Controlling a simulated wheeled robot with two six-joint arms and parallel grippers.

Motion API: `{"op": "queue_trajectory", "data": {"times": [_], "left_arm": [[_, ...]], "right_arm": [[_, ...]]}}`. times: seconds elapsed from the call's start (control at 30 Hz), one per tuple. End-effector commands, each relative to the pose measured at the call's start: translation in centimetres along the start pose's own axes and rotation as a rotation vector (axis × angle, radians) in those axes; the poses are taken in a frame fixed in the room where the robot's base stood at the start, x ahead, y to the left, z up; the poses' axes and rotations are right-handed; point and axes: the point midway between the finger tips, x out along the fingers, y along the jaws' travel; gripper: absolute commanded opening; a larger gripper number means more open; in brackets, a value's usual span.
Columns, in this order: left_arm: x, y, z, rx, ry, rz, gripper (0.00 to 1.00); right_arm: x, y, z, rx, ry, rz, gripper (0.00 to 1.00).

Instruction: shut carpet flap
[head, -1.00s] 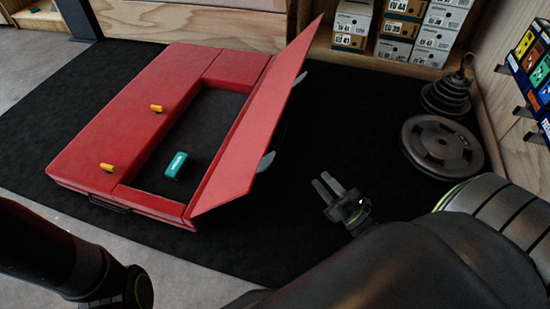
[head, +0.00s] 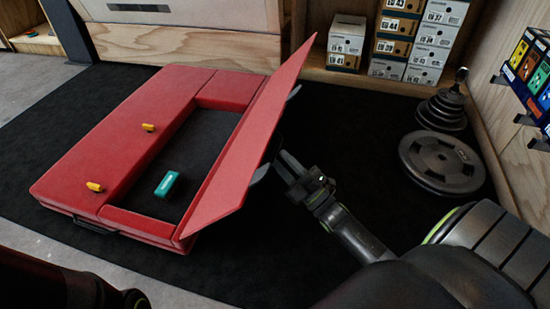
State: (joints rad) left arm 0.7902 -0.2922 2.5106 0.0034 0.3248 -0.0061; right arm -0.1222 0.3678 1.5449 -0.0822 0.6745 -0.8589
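The carpet flap (head: 243,150) is a long red panel on the right side of a red crash pad (head: 105,140). It stands tilted up and outward, open. It uncovers a dark recess (head: 205,135) in the pad. A small teal box (head: 167,184) lies in the recess. My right gripper (head: 282,165) is just right of the flap, close to its outer face; its two fingers look slightly apart and hold nothing I can see. I cannot tell whether it touches the flap. My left arm (head: 70,285) shows at the lower left, with its gripper out of view.
Two yellow pieces, one at the back (head: 148,127) and one nearer (head: 95,187), lie on the pad's top. Black weight plates (head: 440,163) lie on the dark mat at the right. Shoe boxes (head: 395,45) stand at the back. The mat right of the pad is mostly clear.

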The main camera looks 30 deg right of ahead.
Motion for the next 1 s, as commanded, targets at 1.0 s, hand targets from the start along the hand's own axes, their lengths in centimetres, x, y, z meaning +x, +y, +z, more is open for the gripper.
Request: {"op": "queue_trajectory", "data": {"times": [1.0], "left_arm": [[-0.9,-0.1,-0.3,-0.009,-0.009,-0.017,0.33]], "right_arm": [[3.5,0.0,0.0,0.000,0.000,-0.001,0.00]]}}
